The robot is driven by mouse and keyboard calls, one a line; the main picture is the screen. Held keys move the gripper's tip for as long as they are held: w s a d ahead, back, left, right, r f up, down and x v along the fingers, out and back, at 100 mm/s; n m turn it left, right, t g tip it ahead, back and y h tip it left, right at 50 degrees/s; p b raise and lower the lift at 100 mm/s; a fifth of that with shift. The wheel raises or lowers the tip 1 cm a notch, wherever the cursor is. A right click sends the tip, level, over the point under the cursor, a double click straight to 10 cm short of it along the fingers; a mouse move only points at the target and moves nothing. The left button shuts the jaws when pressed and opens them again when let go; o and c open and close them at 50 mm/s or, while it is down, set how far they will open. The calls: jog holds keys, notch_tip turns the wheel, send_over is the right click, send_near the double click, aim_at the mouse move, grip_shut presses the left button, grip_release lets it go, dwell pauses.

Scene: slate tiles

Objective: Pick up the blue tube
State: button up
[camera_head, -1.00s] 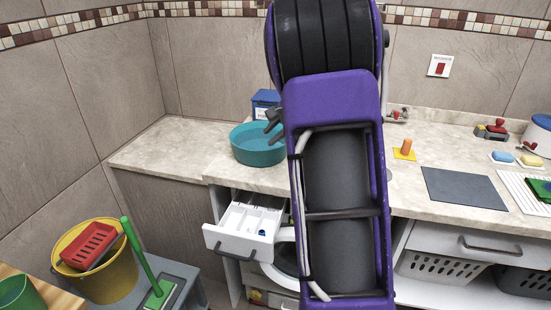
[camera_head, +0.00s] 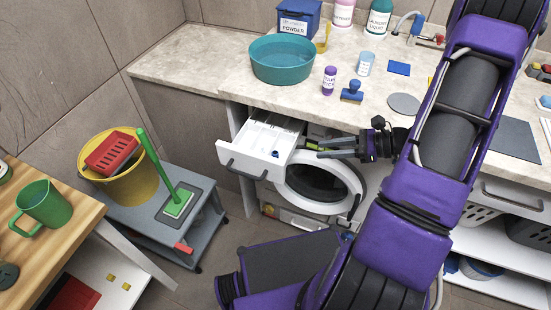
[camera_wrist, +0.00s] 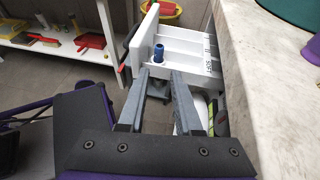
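The blue tube (camera_wrist: 158,52) stands upright in the open white drawer (camera_wrist: 190,47), in the end behind the drawer front. In the head view only a small bit of the blue tube (camera_head: 275,154) shows inside the drawer (camera_head: 237,152). My gripper (camera_wrist: 161,74) is open and empty, its two fingers apart and pointing toward the drawer and the tube. In the head view my gripper (camera_head: 308,148) is beside the drawer's right side, above the washing machine door. The tube is beyond the fingertips, not between them.
The counter (camera_head: 225,62) edge runs close along the right of the wrist view. The round washing machine door (camera_head: 320,184) is below my gripper. A teal basin (camera_head: 282,60) sits on the counter. A grey stool (camera_head: 190,235) with a yellow bucket (camera_head: 135,180) stands left.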

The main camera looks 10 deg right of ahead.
aim_at(275, 153)
jog(key=x, duration=1.5)
jog(key=shift+a, duration=0.1)
grip_shut()
